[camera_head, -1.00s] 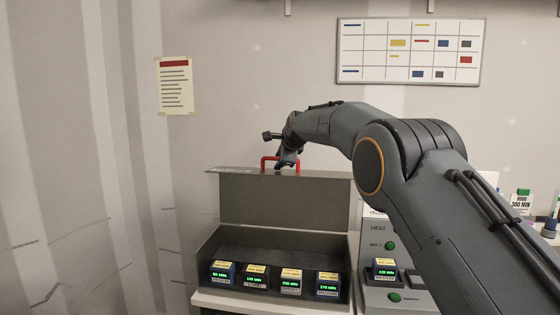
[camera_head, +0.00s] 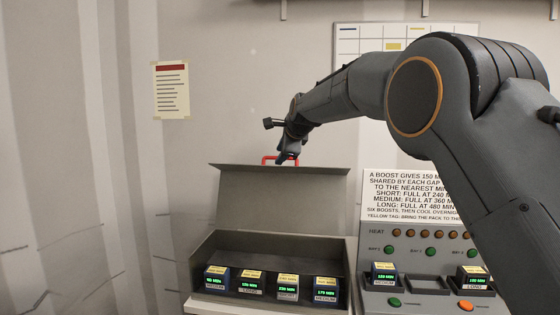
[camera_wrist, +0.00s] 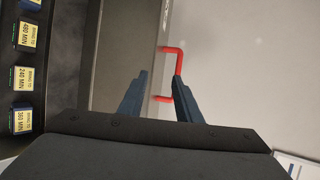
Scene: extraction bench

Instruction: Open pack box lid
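The pack box (camera_head: 205,245) stands on the bench with its grey lid (camera_head: 280,200) raised, roughly upright at the back. A red handle (camera_head: 268,158) sits on the lid's top edge. It also shows in the wrist view (camera_wrist: 173,49), partly hidden by the right finger. My gripper (camera_head: 284,160) is at the handle. In the wrist view my gripper (camera_wrist: 160,90) has its two fingers apart, with the handle's bar behind or against the right finger. I cannot tell whether they touch. Nothing is clamped between the fingers.
Several battery packs with yellow tags (camera_head: 250,283) stand in a row at the box's front. A heat panel (camera_head: 410,262) with lights and packs stands to the right, under a text sign (camera_head: 400,190). A notice (camera_head: 171,90) hangs on the wall.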

